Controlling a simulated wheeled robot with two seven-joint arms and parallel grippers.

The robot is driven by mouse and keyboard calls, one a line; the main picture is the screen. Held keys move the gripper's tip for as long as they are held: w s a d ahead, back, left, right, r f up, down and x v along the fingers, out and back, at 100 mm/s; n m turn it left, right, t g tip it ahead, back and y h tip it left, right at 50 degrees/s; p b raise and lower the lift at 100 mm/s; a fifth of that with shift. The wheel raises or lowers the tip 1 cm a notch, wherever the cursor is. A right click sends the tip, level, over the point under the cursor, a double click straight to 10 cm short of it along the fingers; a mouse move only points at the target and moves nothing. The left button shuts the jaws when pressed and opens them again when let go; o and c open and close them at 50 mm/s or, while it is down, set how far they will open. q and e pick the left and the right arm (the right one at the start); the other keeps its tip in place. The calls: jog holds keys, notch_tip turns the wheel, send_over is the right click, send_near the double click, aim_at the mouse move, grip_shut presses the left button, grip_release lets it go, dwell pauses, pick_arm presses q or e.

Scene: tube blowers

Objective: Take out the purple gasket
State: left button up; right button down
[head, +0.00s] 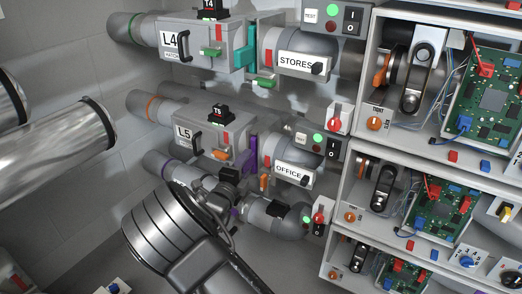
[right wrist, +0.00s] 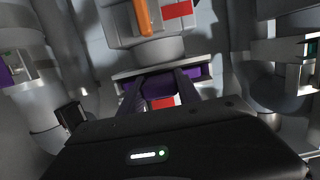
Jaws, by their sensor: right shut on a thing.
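The purple gasket (head: 252,151) stands upright as a narrow strip between the L5 housing (head: 198,137) and the OFFICE tube section. In the right wrist view, the purple gasket (right wrist: 158,84) shows under a grey flange. My right gripper (right wrist: 157,92) has its two dark fingers on either side of it and is shut on it. In the head view, my right gripper (head: 230,180) is just below and left of the gasket, its fingertips hard to make out. The gasket's lower end is partly hidden there. My left gripper is not in view.
The L4 housing (head: 205,45) with a teal gasket (head: 241,58) is above. A third tube row (head: 272,218) lies below, partly behind my right arm. Shelves with circuit boards (head: 443,205) stand at right. Shiny metal pipes (head: 60,145) lie at left.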

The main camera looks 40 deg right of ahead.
jog(key=shift+a, duration=0.25)
jog(key=shift+v, duration=1.25)
jog(key=shift+w+a, duration=0.15)
jog(key=w+p+v, duration=0.1)
jog(key=v, duration=0.6)
jog(key=shift+a, duration=0.8)
jog(key=w+v, duration=0.1)
jog(key=v, duration=0.6)
jog(key=shift+a, duration=0.6)
